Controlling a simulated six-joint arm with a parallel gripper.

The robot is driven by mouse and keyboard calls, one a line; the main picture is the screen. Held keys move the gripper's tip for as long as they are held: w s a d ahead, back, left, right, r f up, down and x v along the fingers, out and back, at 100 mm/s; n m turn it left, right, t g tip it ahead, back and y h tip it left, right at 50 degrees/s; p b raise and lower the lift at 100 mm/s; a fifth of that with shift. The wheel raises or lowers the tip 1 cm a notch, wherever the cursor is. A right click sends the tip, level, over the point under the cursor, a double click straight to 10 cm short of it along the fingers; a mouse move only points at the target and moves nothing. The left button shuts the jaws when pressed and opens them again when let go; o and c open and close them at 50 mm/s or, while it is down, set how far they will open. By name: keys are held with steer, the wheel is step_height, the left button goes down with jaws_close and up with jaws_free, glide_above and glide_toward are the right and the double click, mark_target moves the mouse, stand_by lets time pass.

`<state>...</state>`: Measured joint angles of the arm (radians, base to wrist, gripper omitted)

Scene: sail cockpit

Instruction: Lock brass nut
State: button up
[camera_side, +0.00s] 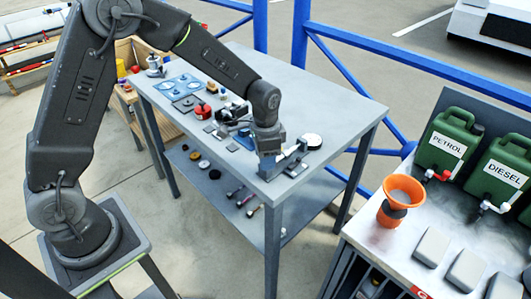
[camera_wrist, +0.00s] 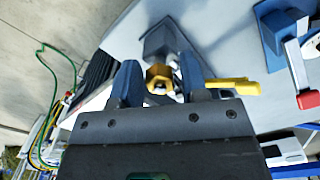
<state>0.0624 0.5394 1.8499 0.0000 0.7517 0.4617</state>
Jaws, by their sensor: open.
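The brass nut (camera_wrist: 158,78) shows in the wrist view as a hexagonal piece on the end of a grey fitting (camera_wrist: 163,42). A yellow lever (camera_wrist: 235,86) sticks out to its right. My gripper (camera_wrist: 158,82) has its two blue fingers apart, one on each side of the nut. I cannot tell whether either finger touches it. In the side view my gripper (camera_side: 268,165) is low at the near edge of the grey table, and the nut is hidden there.
The grey table (camera_side: 335,95) carries several small parts, among them a red item (camera_side: 202,111) and a round white-topped piece (camera_side: 311,141). A blue fixture with a red-tipped handle (camera_wrist: 304,98) stands right of the nut. An orange funnel (camera_side: 403,193) and green cans (camera_side: 449,138) are on the right bench.

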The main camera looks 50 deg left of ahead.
steer(key=shift+c, duration=0.3)
steer(key=c, duration=0.5)
steer(key=m, duration=0.4)
steer(key=shift+m, duration=0.3)
steer(key=m, duration=0.4)
